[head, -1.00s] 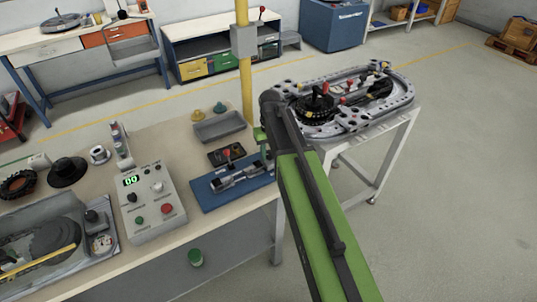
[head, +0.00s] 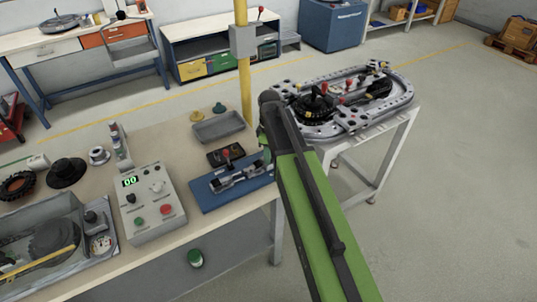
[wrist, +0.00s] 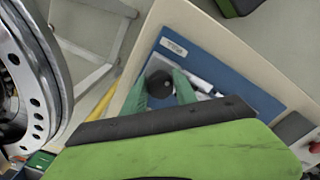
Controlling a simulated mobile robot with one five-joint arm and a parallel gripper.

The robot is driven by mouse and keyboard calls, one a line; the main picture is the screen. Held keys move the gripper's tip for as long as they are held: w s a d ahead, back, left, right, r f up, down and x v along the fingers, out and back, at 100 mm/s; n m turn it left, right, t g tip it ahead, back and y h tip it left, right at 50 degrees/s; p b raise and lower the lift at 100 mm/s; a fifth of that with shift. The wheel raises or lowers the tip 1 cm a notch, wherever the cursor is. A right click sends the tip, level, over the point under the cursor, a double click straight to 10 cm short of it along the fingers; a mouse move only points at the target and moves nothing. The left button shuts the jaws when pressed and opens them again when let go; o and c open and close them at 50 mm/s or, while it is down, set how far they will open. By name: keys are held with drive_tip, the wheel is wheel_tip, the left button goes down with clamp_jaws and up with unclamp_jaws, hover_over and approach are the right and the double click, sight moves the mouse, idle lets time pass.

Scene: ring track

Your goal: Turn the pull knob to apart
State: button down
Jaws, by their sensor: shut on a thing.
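The pull knob (wrist: 160,86) is a dark round knob with a small light dot, seen end-on in the wrist view. It sits over the blue board (wrist: 225,82). My gripper (wrist: 160,77) has its two green fingers on either side of the knob, shut on it. In the head view my gripper (head: 266,153) is at the right end of the metal mechanism (head: 238,179) on the blue board (head: 213,200). My arm hides the knob there. I cannot read the knob's turned position.
A black box with a red lever (head: 227,155) and a grey tray (head: 218,126) stand behind the board. A control box (head: 148,205) is at left. The ring track (head: 345,100) stands close on its own table at right. A yellow post (head: 244,75) rises behind.

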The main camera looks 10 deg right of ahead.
drive_tip(key=shift+a+n, duration=0.15)
drive_tip(key=shift+n, duration=1.65)
drive_tip(key=c, duration=1)
unclamp_jaws()
drive_tip(key=shift+o, duration=0.2)
drive_tip(key=shift+r, duration=0.1)
